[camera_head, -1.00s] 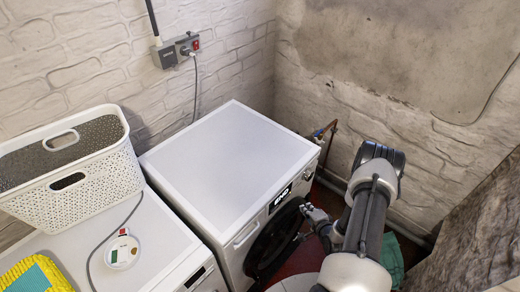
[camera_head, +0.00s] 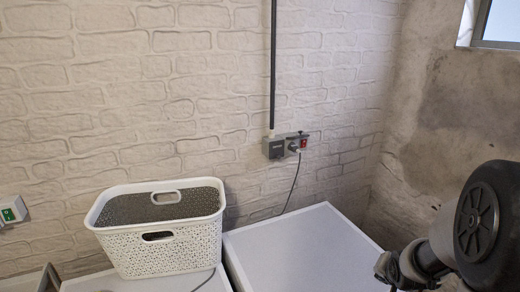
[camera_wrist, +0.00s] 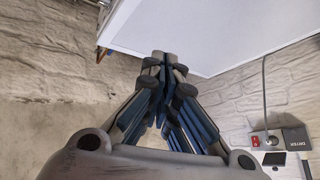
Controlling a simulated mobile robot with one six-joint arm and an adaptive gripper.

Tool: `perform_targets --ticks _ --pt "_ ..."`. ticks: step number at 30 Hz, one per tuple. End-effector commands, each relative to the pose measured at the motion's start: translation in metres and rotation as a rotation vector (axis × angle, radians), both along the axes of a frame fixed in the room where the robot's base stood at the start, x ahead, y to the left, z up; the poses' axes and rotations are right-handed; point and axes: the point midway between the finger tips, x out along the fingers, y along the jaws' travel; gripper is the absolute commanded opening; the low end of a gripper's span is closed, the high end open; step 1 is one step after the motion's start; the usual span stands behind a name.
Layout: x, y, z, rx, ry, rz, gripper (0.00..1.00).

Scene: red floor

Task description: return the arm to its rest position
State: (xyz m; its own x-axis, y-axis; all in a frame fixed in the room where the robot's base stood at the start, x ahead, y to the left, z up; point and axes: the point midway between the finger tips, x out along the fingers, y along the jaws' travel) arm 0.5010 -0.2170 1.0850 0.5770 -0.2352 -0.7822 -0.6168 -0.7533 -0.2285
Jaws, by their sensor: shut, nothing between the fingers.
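My gripper (camera_wrist: 165,62) is in the middle of the wrist view. Its dark fingers come together at the tips, with nothing between them. The tips appear against the lower edge of a white machine (camera_wrist: 212,28) in that view; the gap between them cannot be judged. In the head view my arm (camera_head: 478,225) is folded at the lower right, partly cut off by the frame. Its dark end part shows beside the white machine's right edge, and the fingertips cannot be made out there.
A white machine top (camera_head: 300,250) is bare at lower centre. A white perforated basket (camera_head: 185,250) stands left of it. Wall sockets (camera_head: 275,148) with a cable are above, and also show in the wrist view (camera_wrist: 295,138). A window (camera_head: 495,25) is at upper right.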

Motion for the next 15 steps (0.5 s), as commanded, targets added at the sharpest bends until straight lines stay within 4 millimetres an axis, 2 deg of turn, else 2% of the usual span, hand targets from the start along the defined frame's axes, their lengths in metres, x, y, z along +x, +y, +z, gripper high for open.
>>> perform_targets --ticks 1,6,11,15 --pt "-0.007 0.018 0.025 -0.028 0.014 0.039 0.00" --pt "-0.050 0.072 0.080 -0.092 0.100 0.171 0.00" --pt "-0.106 0.124 0.116 -0.126 0.170 0.312 0.00" --pt "-0.165 0.166 0.134 -0.140 0.224 0.455 0.00"
